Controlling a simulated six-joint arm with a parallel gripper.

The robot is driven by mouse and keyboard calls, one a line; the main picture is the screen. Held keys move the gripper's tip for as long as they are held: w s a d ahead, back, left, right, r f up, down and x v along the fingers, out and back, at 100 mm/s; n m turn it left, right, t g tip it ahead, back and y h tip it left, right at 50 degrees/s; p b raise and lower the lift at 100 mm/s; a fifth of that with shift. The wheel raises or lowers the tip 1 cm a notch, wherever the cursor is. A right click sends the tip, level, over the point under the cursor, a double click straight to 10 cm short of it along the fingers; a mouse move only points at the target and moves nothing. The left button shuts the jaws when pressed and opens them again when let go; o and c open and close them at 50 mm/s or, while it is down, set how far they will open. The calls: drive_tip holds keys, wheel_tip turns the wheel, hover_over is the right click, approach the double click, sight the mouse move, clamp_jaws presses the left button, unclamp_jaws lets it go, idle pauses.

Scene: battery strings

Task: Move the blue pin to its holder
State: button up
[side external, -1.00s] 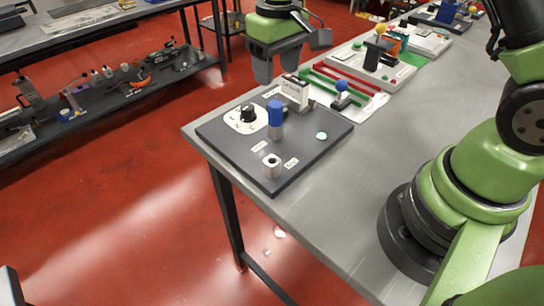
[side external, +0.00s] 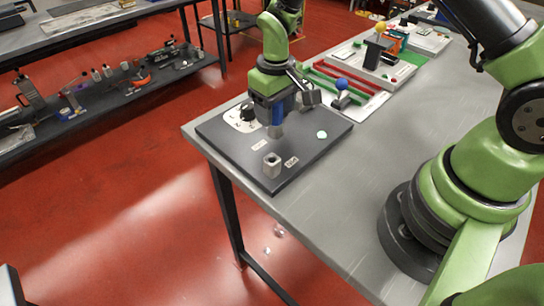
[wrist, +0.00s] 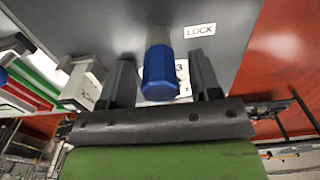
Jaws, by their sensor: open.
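The blue pin (wrist: 160,75) stands upright on the dark board (side external: 232,142), with a grey piece below its blue part. My gripper (wrist: 160,62) is open, with one finger on each side of the pin. In the wrist view a gap shows between the pin and each finger. In the side view the gripper (side external: 275,118) reaches down over the pin and hides much of it. A grey square holder (side external: 272,166) with a hole in its top stands near the board's front corner, apart from the pin, and looks empty.
A black knob on a white dial (side external: 240,115) sits left of my gripper, partly hidden. A pale green disc (side external: 322,134) is on the board's right. A blue ball-topped lever (side external: 341,85) and red and green rails lie behind.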

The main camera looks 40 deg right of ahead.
drive_tip(key=c, duration=1)
drive_tip(key=shift+r, duration=0.1)
drive_tip(key=shift+r, duration=0.65)
drive_tip(key=shift+r, duration=0.35)
drive_tip(key=shift+r, duration=1.4)
drive_tip(key=shift+r, duration=2.4)
